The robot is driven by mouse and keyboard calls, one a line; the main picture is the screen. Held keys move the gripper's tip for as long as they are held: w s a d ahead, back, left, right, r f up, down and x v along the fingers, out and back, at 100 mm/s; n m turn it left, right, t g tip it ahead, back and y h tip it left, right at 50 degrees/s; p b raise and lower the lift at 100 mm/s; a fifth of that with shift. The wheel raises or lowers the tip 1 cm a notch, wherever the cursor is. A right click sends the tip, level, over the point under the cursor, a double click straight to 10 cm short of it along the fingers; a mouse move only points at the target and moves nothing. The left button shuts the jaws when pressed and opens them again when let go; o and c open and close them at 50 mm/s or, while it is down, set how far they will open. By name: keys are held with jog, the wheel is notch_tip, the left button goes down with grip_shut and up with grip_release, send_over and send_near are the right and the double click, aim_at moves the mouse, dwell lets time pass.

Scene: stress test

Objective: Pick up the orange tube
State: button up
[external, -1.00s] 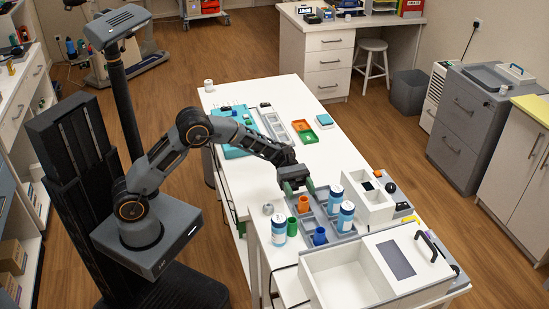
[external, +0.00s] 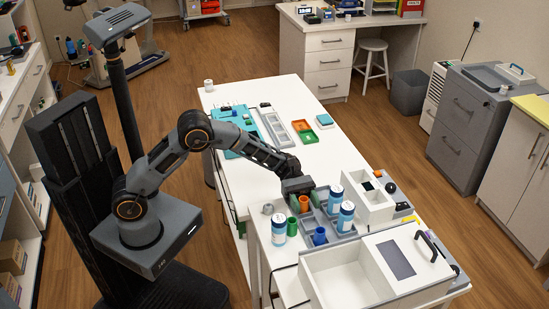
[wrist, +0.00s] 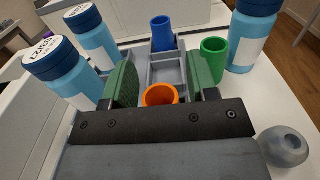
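The orange tube (external: 304,204) stands upright in the grey rack (external: 343,234). In the wrist view the orange tube (wrist: 160,94) shows its open round rim between my gripper's two green-padded fingers. My gripper (wrist: 162,79) is open, one finger on each side of the tube with visible gaps. In the external view my gripper (external: 304,198) is low over the tube, at the rack's far left part. The tube's lower part is hidden by the gripper body in the wrist view.
A green tube (wrist: 214,57) stands close beside the right finger. A blue tube (wrist: 162,33) stands farther along the rack. Several blue bottles (external: 345,217) stand around. A grey round object (wrist: 286,146) lies near the gripper. A white box (external: 337,278) is at the near end.

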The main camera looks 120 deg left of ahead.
jog(key=c, duration=0.8)
jog(key=shift+r, duration=0.1)
